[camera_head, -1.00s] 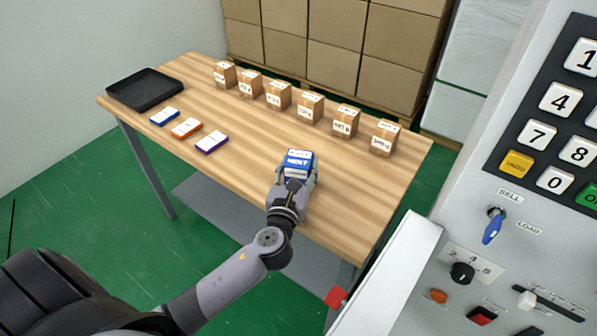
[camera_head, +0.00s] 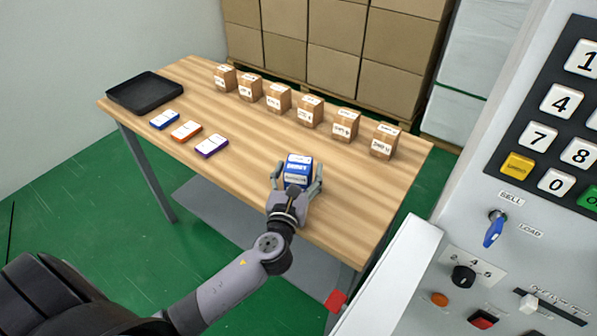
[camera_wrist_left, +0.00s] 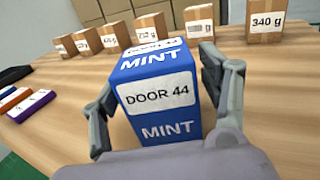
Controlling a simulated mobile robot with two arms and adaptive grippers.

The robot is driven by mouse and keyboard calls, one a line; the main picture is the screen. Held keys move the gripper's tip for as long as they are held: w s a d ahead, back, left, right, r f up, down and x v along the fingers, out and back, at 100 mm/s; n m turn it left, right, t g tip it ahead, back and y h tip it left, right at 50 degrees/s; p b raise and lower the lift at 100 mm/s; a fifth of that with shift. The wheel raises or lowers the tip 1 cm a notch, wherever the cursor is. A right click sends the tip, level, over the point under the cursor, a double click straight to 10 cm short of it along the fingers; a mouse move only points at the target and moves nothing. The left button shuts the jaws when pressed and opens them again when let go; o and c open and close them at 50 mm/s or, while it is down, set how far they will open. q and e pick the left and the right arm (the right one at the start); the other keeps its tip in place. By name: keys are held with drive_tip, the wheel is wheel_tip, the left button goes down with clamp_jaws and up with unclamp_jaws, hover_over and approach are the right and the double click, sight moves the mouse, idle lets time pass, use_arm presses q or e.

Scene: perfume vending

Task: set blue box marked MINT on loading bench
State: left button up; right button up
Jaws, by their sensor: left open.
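The blue box marked MINT (camera_head: 298,171) stands upright on the wooden loading bench (camera_head: 245,133), near its front edge. In the left wrist view the box (camera_wrist_left: 161,95) shows a white label reading DOOR 44. My left gripper (camera_head: 297,182) is open, with one finger on either side of the box. In the left wrist view a gap shows between the left finger and the box; the right finger is close to the box's side. The box's underside is hidden. My right gripper is not in view.
Several small brown cartons (camera_head: 311,112) stand in a row along the bench's back. A black tray (camera_head: 146,91) and three flat packs, blue (camera_head: 164,120), orange (camera_head: 186,131) and purple (camera_head: 211,146), lie at left. A keypad machine (camera_head: 500,230) stands at right.

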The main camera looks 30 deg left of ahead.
use_arm(q)
drive_tip(key=shift+r, duration=0.25)
drive_tip(key=b+v, duration=0.1)
drive_tip(key=v, duration=1.1)
drive_tip(key=shift+f, duration=0.15)
